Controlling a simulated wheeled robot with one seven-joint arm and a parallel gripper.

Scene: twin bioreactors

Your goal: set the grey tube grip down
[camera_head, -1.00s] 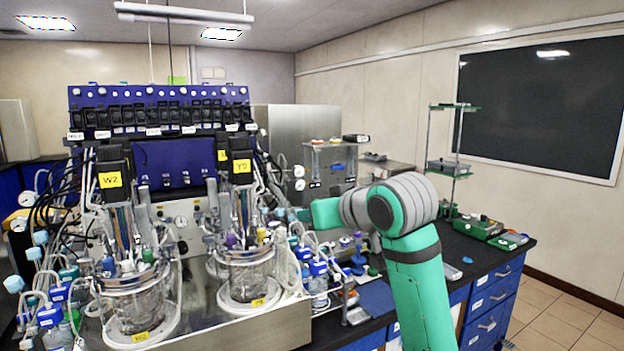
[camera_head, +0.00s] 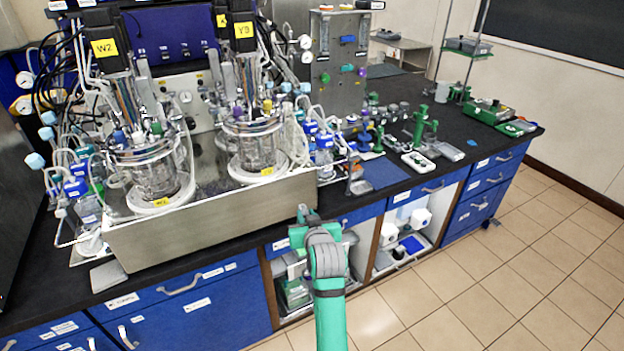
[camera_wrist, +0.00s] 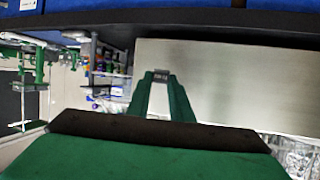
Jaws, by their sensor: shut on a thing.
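My gripper (camera_wrist: 161,90) shows in the wrist view as two green fingers closing together at their tips. It is shut on a small dark grey piece (camera_wrist: 161,76), which I take to be the grey tube grip; little of it shows. In the head view my gripper (camera_head: 306,213) is small, at the bench's front edge, just right of the steel tray (camera_head: 215,215) under the bioreactors. My arm hides most of it there, and I cannot make out the held piece.
Two glass bioreactors (camera_head: 150,180) stand on the steel tray at left. A blue mat (camera_head: 382,172) lies on the black bench, with a white tray (camera_head: 418,162) and green stands to its right. Blue drawers (camera_head: 205,310) and open shelves lie below the bench. The tiled floor is clear at right.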

